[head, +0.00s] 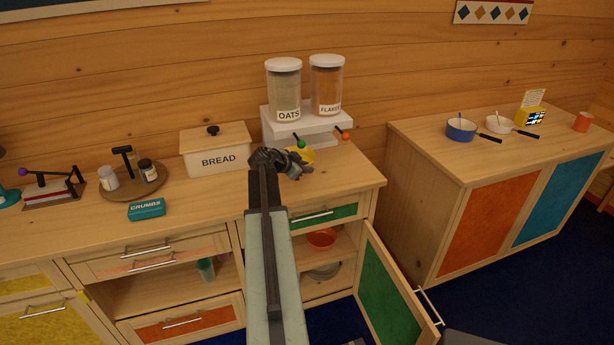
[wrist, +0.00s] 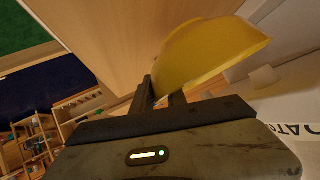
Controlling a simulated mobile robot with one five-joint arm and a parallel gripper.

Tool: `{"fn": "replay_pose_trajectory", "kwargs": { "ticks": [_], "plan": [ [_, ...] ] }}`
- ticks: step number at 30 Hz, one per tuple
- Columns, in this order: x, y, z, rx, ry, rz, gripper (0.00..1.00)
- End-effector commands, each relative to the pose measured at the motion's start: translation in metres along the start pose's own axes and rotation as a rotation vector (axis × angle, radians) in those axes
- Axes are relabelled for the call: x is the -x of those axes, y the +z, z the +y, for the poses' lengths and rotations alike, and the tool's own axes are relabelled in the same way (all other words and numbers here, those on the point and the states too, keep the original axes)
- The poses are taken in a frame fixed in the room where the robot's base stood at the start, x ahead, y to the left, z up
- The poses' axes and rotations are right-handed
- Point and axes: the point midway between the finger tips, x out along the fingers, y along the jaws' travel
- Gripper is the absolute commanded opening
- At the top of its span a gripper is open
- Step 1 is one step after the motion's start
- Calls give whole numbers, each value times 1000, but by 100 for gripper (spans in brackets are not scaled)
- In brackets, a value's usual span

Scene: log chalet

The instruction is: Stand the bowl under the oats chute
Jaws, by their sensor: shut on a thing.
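A yellow bowl (head: 305,154) is at the front of the cereal dispenser, partly hidden behind my gripper (head: 296,166). In the wrist view the fingers (wrist: 162,97) are shut on the edge of the yellow bowl (wrist: 212,52). The oats jar (head: 284,88) stands on the left of the white dispenser stand (head: 308,123), with a green-knobbed lever (head: 301,144) below it. The bowl shows just below and right of this lever. The oats chute's outlet is hidden, and I cannot tell whether the bowl touches the counter.
The flakes jar (head: 327,85) stands on the right, above an orange-knobbed lever (head: 345,135). A bread box (head: 216,151) is left of the stand. The green cabinet door (head: 392,290) hangs open below. The counter right of the stand is clear.

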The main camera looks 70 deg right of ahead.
Motion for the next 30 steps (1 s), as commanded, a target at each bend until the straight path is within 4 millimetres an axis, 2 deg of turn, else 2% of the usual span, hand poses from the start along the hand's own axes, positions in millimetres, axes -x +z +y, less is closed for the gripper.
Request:
{"fn": "replay_pose_trajectory", "kwargs": {
  "ticks": [6,16,17,18,19,30],
  "plan": [
    [-29,20,20,-11,16,6,0],
    [-31,16,23,-14,20,8,0],
    [-31,15,23,-14,21,7,23],
    [-31,14,23,-15,21,7,34],
    [-31,14,23,-15,21,7,40],
    [-27,11,22,-15,22,8,40]
  ]
}}
